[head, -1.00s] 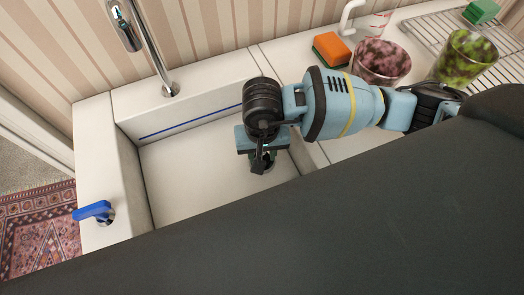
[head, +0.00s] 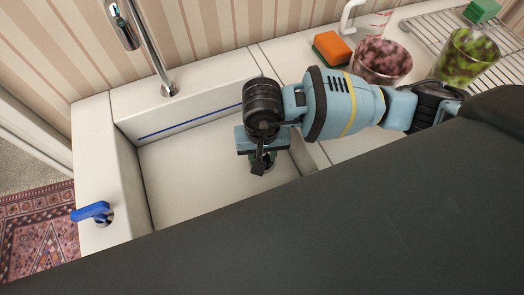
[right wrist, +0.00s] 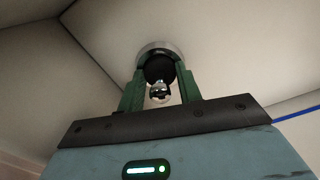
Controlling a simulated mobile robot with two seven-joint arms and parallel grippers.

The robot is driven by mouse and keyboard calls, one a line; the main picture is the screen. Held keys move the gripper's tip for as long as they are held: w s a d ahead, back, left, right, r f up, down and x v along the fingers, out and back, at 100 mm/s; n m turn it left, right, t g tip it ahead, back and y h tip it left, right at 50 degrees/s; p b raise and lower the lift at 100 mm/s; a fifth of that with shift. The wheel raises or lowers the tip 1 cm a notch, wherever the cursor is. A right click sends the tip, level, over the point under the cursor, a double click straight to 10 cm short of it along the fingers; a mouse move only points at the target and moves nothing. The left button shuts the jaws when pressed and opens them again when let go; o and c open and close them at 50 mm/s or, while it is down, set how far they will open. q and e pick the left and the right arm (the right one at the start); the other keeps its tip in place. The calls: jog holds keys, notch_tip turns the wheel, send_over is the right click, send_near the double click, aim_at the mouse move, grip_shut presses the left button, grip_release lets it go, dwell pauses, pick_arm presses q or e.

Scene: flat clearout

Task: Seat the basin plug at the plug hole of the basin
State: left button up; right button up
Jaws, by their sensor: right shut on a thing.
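The basin (head: 190,180) is white, with a blue line along its back wall. My right gripper (head: 260,163) is down inside it, pointing at the floor near the right side. In the right wrist view my right gripper (right wrist: 160,92) is shut on the basin plug (right wrist: 159,70), a black round stopper with a shiny metal knob. A metal ring, the plug hole (right wrist: 150,48), shows around and behind the plug. I cannot tell whether the plug is in the hole or just above it. In the head view the plug is mostly hidden by the gripper. My left gripper is not in view.
A tall metal tap (head: 150,50) rises behind the basin. A blue lever (head: 92,211) sits on the left rim. An orange-green sponge (head: 331,48), a pink tumbler (head: 381,62) and a green tumbler (head: 468,57) stand at the right. The basin's left floor is clear.

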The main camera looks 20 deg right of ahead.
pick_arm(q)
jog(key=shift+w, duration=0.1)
pick_arm(e)
jog(key=shift+f, duration=0.1)
dwell(0.3)
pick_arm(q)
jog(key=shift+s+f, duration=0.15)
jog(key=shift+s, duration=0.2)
pick_arm(e)
jog(key=shift+r, duration=0.2)
pick_arm(q)
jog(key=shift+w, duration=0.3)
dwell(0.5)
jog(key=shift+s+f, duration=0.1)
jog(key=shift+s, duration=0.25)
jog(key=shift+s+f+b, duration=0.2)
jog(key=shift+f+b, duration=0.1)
jog(key=shift+b, duration=0.15)
pick_arm(e)
jog(key=shift+f, duration=0.25)
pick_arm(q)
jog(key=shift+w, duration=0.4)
pick_arm(e)
jog(key=shift+r, duration=0.15)
